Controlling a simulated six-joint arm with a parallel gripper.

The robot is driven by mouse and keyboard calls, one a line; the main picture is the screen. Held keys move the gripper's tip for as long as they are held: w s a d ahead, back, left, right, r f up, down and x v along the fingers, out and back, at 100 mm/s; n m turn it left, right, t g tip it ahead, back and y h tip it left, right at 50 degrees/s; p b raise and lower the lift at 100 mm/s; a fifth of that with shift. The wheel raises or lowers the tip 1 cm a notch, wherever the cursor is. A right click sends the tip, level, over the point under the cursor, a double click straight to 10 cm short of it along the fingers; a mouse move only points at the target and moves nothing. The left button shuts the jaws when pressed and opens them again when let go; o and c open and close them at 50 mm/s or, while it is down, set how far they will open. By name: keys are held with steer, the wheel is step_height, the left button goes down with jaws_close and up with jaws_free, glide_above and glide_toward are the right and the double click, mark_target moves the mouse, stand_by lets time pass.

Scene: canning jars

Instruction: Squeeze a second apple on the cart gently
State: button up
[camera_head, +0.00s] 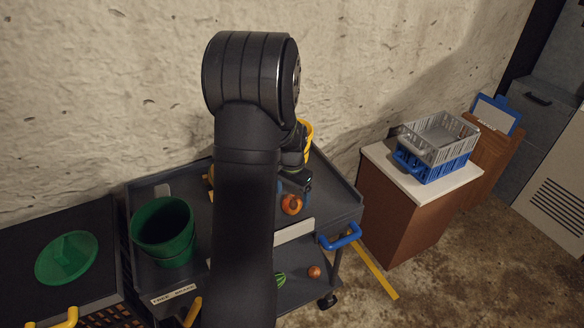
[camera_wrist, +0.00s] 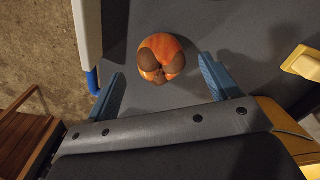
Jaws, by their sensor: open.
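An apple (camera_head: 291,205), orange-red with dark brown patches, sits on the top shelf of the grey cart (camera_head: 335,197). In the wrist view the apple (camera_wrist: 160,58) lies between and just beyond the two blue fingers. My gripper (camera_wrist: 162,68) is open and empty, pointing down at the shelf. In the head view my gripper (camera_head: 293,184) is just behind the apple and partly hidden by my arm. I cannot tell whether either finger touches the apple; gaps show on both sides. A small round orange-brown thing (camera_head: 314,272) lies on the lower shelf.
A green bucket (camera_head: 163,240) stands on the cart's left side. A yellow container (camera_head: 307,135) is partly hidden behind my arm. A blue handle (camera_head: 341,237) sticks out at the cart's right. Grey and blue crates (camera_head: 437,150) stack on a cabinet at right. Shelf around the apple is clear.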

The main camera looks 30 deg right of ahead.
mark_target(292, 199)
step_height(292, 199, up, 14)
steer(key=shift+f, duration=0.15)
stand_by(0.3)
step_height(292, 199, down, 17)
steer(key=shift+f, duration=0.1)
steer(key=shift+r, duration=1.2)
steer(key=shift+f, duration=0.15)
